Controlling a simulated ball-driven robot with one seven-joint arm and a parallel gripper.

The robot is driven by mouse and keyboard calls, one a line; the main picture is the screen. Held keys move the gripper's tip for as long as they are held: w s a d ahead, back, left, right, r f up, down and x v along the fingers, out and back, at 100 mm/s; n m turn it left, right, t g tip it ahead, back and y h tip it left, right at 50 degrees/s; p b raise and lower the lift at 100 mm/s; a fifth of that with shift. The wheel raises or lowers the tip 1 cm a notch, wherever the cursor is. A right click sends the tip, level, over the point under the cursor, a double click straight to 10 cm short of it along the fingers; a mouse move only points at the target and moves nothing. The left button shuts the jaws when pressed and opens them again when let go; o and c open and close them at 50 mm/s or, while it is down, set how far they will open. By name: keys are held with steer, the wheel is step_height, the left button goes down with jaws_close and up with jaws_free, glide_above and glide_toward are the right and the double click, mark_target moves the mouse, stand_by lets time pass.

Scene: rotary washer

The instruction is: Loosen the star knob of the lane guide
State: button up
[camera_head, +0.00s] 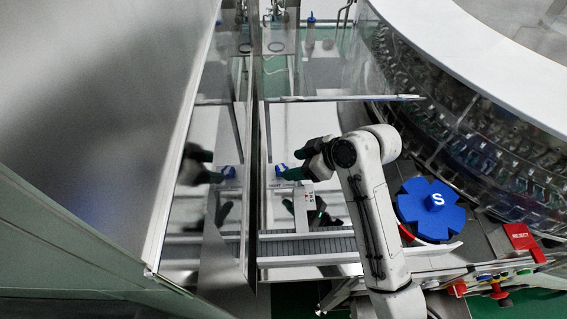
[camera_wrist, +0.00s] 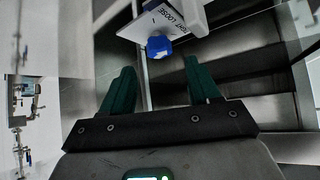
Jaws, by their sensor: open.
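The star knob is small and blue; it shows in the wrist view (camera_wrist: 159,47) just beyond the fingertips, and in the head view (camera_head: 281,169) at the tip of my gripper. It sits by a pale label plate (camera_wrist: 150,22) on which "LOOSE" can be read. My gripper (camera_wrist: 159,72) is open, with its two dark green fingers apart and nothing between them. The knob lies ahead of the gap, roughly centred, and looks apart from both fingers. In the head view my gripper (camera_head: 291,174) partly hides the area around the knob.
A grey slatted conveyor (camera_head: 307,246) runs below the arm. A clear panel edge (camera_head: 340,98) stands behind it. A blue star wheel marked S (camera_head: 430,208) and a red REJECT plate (camera_head: 523,240) are at right. The shiny wall at left mirrors my gripper and the knob.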

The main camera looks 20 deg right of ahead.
mark_target(282, 168)
steer(key=shift+x, duration=2.5)
steer(key=shift+c, duration=0.3)
steer(key=c, duration=1)
steer(key=shift+d, duration=0.1)
steer(key=n+g+y, duration=0.1)
steer(key=n, duration=0.1)
steer(key=shift+w+d+n, duration=0.1)
steer(key=shift+n, duration=0.2)
steer(key=shift+w+n+g+y+b, duration=0.1)
steer(key=shift+n+g+y+b, duration=0.75)
steer(key=shift+n+g, duration=0.5)
steer(key=shift+n, duration=0.35)
